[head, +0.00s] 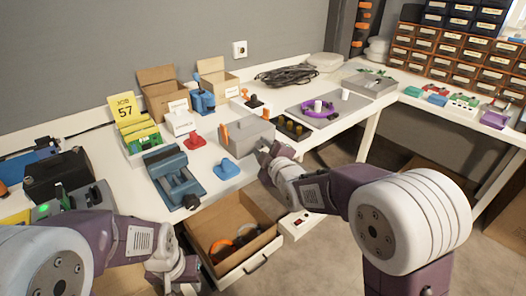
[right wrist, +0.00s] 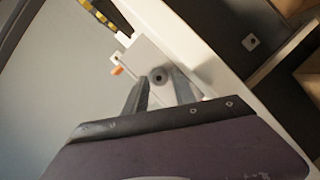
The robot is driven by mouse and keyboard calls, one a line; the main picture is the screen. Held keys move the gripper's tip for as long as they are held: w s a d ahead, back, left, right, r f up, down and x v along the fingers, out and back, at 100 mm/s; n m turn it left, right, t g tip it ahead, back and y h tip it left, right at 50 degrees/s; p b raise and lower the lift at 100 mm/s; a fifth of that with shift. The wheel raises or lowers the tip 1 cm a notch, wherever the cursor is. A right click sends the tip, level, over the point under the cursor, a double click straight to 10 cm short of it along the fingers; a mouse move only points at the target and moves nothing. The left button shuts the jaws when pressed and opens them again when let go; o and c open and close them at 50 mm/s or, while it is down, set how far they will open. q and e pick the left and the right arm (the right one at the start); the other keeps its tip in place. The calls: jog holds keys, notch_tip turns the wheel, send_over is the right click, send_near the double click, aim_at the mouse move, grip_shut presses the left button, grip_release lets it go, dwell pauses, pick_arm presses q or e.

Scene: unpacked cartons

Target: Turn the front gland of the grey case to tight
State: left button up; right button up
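The grey case (head: 246,136) stands on the white bench in the head view, with an orange part (head: 224,133) at its left end. My right gripper (head: 264,154) is at the case's front right side. In the right wrist view, the case (right wrist: 149,55) shows a dark round gland (right wrist: 158,76) on its face. The two fingers of my right gripper (right wrist: 160,82) are spread, one on each side of the gland; I cannot tell whether they touch it. My left gripper (head: 187,268) is low at the front, near the drawer; its fingers are too unclear to read.
A blue vise (head: 172,178) and a blue piece (head: 227,168) sit left of the case. A black tray (head: 292,128) and a grey board with a purple ring (head: 318,108) are to its right. An open drawer (head: 236,264) holding a carton juts out below.

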grip_shut()
jog(key=shift+r, duration=0.1)
jog(key=shift+d+r+m+g+p, duration=0.15)
jog(key=shift+m+g+p, duration=0.35)
jog(key=shift+p, duration=0.5)
jog(key=m+p, duration=0.1)
jog(key=p, duration=0.2)
jog(key=m+g+y+p, duration=0.1)
jog(key=m+p, duration=0.1)
jog(key=p, duration=0.1)
jog(key=shift+w+r, duration=0.15)
jog(key=shift+r, duration=0.05)
jog(key=shift+d+f+m+g+y+p, duration=0.1)
jog(key=shift+f+m+g+y+p, duration=0.25)
jog(key=shift+p, duration=0.75)
jog(key=shift+r+m, duration=0.1)
jog(key=shift+m, duration=0.15)
